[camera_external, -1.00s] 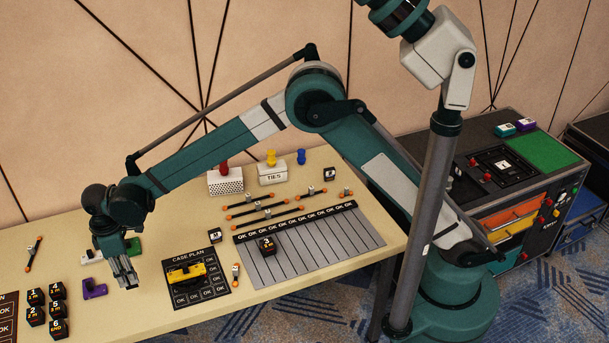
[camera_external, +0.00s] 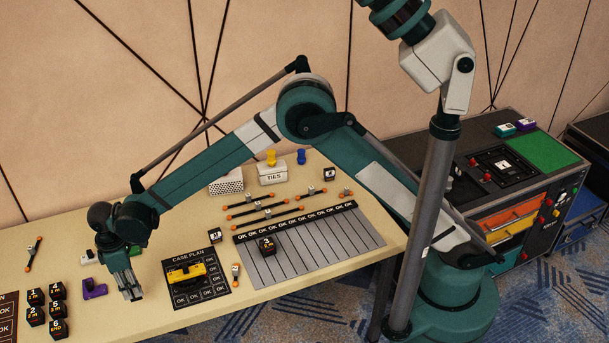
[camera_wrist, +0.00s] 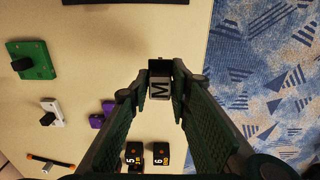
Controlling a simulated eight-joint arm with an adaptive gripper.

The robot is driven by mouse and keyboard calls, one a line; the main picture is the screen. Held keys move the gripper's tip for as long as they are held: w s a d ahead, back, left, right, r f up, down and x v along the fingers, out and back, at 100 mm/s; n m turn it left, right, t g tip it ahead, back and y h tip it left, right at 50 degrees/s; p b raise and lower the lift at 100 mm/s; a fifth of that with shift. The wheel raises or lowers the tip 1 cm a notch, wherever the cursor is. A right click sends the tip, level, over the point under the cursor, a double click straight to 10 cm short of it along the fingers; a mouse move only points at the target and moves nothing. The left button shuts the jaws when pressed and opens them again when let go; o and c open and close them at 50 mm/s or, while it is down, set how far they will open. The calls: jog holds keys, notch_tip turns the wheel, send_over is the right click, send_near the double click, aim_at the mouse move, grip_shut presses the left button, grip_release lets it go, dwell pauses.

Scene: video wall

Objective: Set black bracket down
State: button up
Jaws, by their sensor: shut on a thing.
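My gripper (camera_external: 132,296) is low over the front part of the table, left of the case plan board (camera_external: 211,302). A yellow bracket (camera_external: 186,273) lies on the case plan board.
Purple (camera_external: 94,289), white (camera_external: 88,257) and green (camera_wrist: 32,61) brackets lie to the left. Several numbered black cubes (camera_external: 57,308) stand further left. The table's front edge is close to my gripper. Bare tabletop (camera_wrist: 100,35) lies around it.

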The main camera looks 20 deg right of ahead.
jog(key=shift+f, duration=0.35)
jog(key=shift+f, duration=1.85)
jog(key=shift+f+b, duration=0.2)
jog(key=shift+b, duration=0.2)
jog(key=o, duration=1)
jog(key=shift+r, duration=0.15)
notch_tip(320, 180, up, 12)
jog(key=shift+r+p, duration=0.1)
jog(key=shift+p, duration=0.9)
